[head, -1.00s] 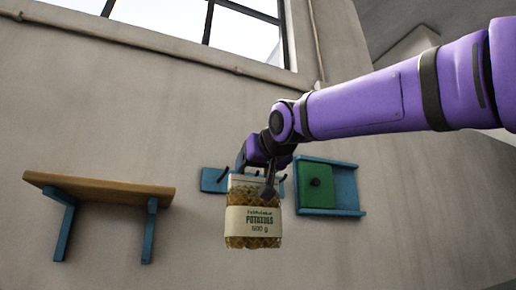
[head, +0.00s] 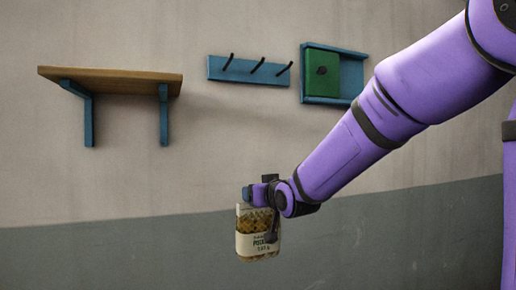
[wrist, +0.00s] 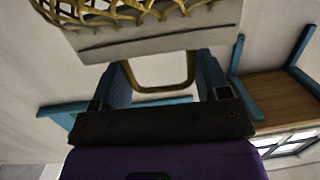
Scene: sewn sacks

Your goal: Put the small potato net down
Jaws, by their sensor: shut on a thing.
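The small potato net (head: 257,243), a netted sack with a pale printed label band, hangs from my gripper (head: 268,200) in the head view. My gripper is shut on its top, and the net hangs nearly upright in the air in front of the wall. In the wrist view, the net (wrist: 150,38) fills the top, with its yellow mesh and pale band. My gripper (wrist: 155,85) there has its fingers around a yellowish loop at the net. The underside of the net touches nothing that I can see.
A wooden shelf (head: 112,76) on blue brackets is on the wall at upper left. A blue rail (head: 249,70) with black hooks is right of it, then a blue frame (head: 357,75) with a sliding green panel (head: 322,72). The wall around the net is bare.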

